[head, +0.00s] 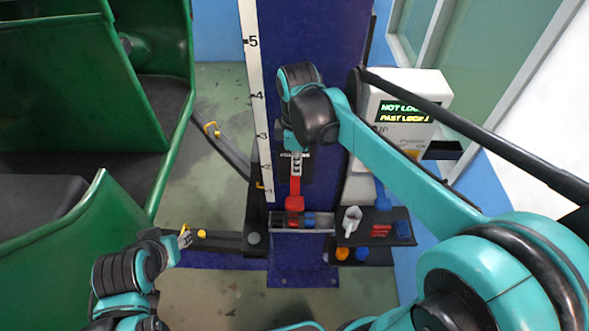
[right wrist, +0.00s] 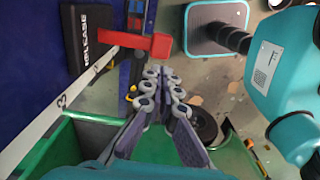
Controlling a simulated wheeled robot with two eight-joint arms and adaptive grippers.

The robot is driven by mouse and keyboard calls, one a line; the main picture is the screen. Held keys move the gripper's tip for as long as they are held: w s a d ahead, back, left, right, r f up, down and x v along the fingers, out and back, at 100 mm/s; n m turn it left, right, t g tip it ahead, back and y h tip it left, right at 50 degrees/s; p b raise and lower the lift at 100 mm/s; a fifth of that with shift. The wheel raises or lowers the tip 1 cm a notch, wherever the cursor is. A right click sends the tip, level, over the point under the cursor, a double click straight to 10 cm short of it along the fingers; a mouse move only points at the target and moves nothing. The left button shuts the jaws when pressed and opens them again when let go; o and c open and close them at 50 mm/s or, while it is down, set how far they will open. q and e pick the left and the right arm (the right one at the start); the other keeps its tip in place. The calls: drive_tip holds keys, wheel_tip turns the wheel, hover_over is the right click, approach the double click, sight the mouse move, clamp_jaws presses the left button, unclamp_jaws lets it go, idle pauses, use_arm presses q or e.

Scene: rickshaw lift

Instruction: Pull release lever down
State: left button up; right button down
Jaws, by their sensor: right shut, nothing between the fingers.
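The red release lever (head: 295,195) is on the front of the blue column (head: 330,100), below a partly hidden label. In the right wrist view the red lever (right wrist: 136,47) lies just beyond and left of the fingertips, beside a dark "RELEASE" plate (right wrist: 90,40). My right gripper (head: 295,168) is in front of the column, over the upper end of the lever. Its fingers (right wrist: 163,73) are together and empty; I cannot tell whether they touch the lever.
A green rickshaw (head: 95,100) fills the left side. A black bar (head: 470,130) slants across the right.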

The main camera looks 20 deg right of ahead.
sight(296, 201)
drive_tip(key=shift+w+a+r, duration=0.1)
drive_tip(key=shift+r, duration=0.15)
wheel_tip(296, 201, down, 14)
idle(0.7)
